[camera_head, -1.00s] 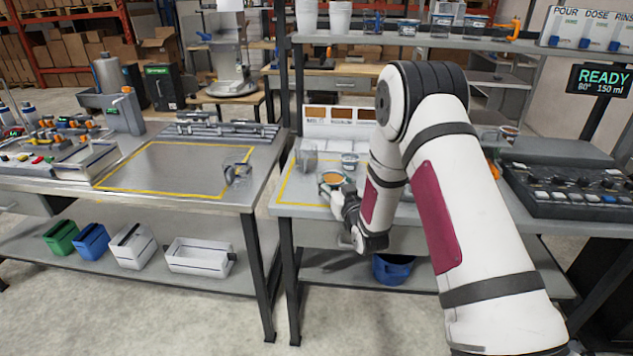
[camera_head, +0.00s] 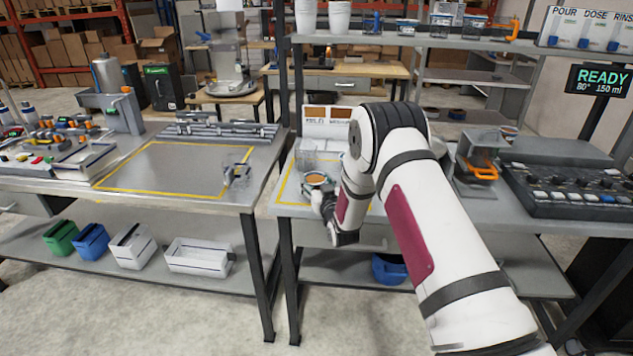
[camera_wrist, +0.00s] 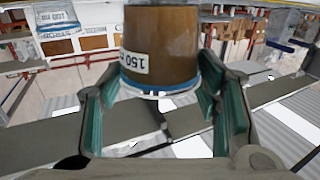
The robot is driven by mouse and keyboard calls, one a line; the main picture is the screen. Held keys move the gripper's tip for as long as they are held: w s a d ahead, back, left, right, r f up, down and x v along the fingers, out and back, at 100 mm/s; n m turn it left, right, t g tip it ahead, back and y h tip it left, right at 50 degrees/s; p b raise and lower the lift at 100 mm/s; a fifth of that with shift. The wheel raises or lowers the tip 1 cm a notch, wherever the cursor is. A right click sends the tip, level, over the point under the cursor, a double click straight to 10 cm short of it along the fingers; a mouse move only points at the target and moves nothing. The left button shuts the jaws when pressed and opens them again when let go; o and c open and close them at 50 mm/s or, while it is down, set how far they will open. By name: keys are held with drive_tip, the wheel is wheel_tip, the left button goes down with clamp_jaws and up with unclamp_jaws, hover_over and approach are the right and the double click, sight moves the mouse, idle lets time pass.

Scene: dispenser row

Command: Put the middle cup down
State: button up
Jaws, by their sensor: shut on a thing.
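The held cup (camera_head: 316,179) is see-through with brown contents. In the wrist view the cup (camera_wrist: 165,55) shows a white label reading 150 and a blue band, between the green-padded fingers. My gripper (camera_head: 324,198) is shut on it; the gripper also shows in the wrist view (camera_wrist: 158,92). In the head view the cup looks upright over the left part of the right-hand bench, by the yellow outline (camera_head: 284,190). Whether its base touches the bench is hidden by my gripper.
A clear container (camera_head: 306,158) stands just behind the held cup. Another clear cup (camera_head: 237,176) stands at the right edge of the left bench's yellow outline. A dispenser with an orange handle (camera_head: 480,160) is at right. The left bench's outlined area is mostly bare.

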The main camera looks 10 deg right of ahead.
drive_tip(key=o, duration=1.1)
drive_tip(key=shift+f, duration=0.15)
drive_tip(key=shift+o, duration=1.4)
